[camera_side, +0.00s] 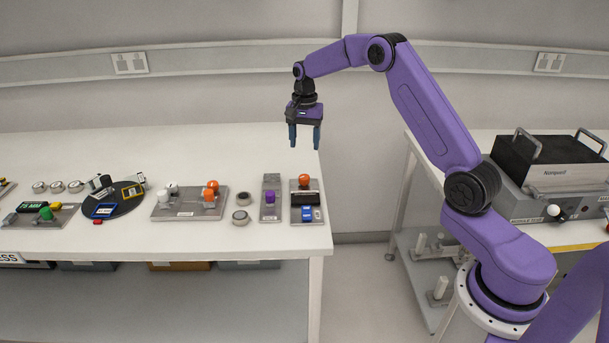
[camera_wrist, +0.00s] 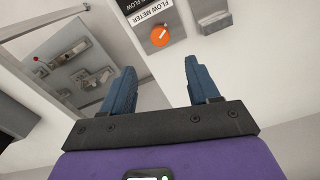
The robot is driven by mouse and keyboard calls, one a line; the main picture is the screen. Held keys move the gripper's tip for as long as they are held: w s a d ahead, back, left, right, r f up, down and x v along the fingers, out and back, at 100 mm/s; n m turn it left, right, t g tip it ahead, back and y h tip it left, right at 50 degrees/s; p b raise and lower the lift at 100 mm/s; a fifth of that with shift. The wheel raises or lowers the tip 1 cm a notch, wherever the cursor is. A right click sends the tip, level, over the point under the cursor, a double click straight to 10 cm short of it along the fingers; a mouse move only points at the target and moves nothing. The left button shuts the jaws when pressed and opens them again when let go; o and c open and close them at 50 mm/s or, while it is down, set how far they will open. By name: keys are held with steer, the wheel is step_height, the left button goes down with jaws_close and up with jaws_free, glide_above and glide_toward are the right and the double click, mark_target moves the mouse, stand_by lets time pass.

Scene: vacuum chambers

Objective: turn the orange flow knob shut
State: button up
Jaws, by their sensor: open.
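The orange flow knob (camera_wrist: 160,36) sits on a grey plate beside a "FLOW METER" label in the wrist view. A white line marks its face. In the side view the orange knob (camera_side: 304,179) is at the back of the rightmost plate (camera_side: 309,198) on the white bench. My gripper (camera_side: 306,143) is open and empty, with its two blue fingers pointing down, above the bench and apart from the knob. In the wrist view the fingers (camera_wrist: 158,85) are spread, and the knob lies ahead of them, between their lines.
A plate with a purple knob (camera_side: 270,197) stands just left of the flow plate. Further left is a plate with orange and white knobs (camera_side: 190,203). The bench's right edge (camera_side: 324,215) is close, with a floor gap beyond it.

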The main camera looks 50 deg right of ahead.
mark_target(305, 175)
step_height(305, 175, down, 12)
steer(key=shift+f, duration=0.1)
stand_by(0.4)
steer(key=c, duration=1)
